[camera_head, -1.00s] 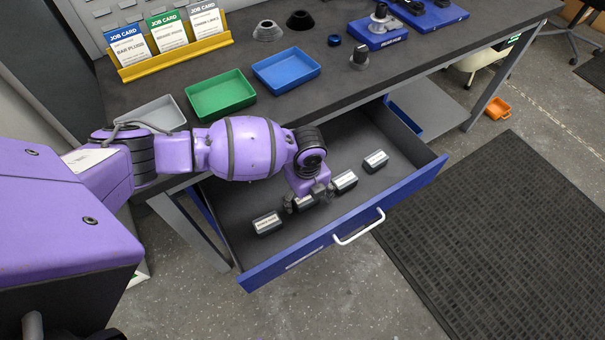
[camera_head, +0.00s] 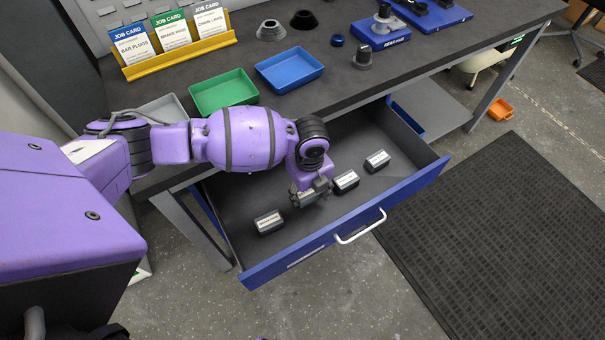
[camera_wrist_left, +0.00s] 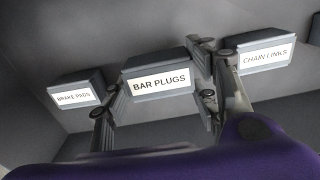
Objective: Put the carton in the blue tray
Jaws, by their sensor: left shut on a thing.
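My left gripper (camera_head: 312,194) is over the open drawer, shut on the carton labelled BAR PLUGS (camera_wrist_left: 160,82). The carton sits between the two fingers in the left wrist view; in the head view the fingers mostly hide it. It looks nearer to the wrist camera than its neighbours, but any gap under it is hard to judge. The blue tray (camera_head: 264,70) is empty on the bench top, behind the drawer. My right gripper is not in view.
In the left wrist view, a BRAKE PADS carton (camera_wrist_left: 75,95) and a CHAIN LINKS carton (camera_wrist_left: 265,55) flank the held one. The drawer's front (camera_head: 330,236) is blue. A green tray (camera_head: 222,93) and grey tray (camera_head: 165,108) stand left of the blue tray. Job cards (camera_head: 170,30) stand behind.

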